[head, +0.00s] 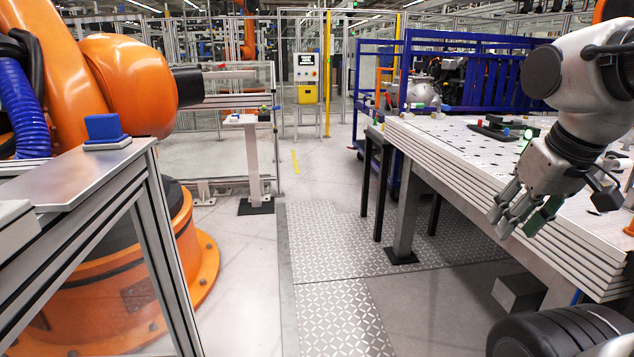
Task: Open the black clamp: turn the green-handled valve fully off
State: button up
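My gripper (517,222) hangs at the right, fingers pointing down, beside the near edge of the perforated worktable (420,130). Its fingers look apart with nothing clearly between them. A green patch (546,211) shows at the right finger; I cannot tell if it is part of the finger or a separate thing. A low black fixture (494,129) with small red and blue parts lies on the table, beyond and apart from my gripper. It may be the black clamp. I cannot make out a green-handled valve; my arm hides part of the tabletop.
A large orange robot arm (125,80) and a metal stand (70,175) with a blue block (103,127) fill the left. A blue rack (470,75) stands behind the table. The floor aisle (245,260) in the middle is clear. A black tyre (560,332) is at lower right.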

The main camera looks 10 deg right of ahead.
aim_at(407, 106)
jog(key=i+j+z, duration=0.3)
jog(key=i, duration=0.4)
jog(key=i+j+z, duration=0.3)
jog(key=i, duration=0.45)
jog(key=i+j+z, duration=0.3)
jog(key=i+j, duration=0.25)
jog(key=i+j+u, duration=0.15)
jog(key=i, duration=0.4)
jog(key=i+j+u, duration=0.15)
jog(key=i, duration=0.4)
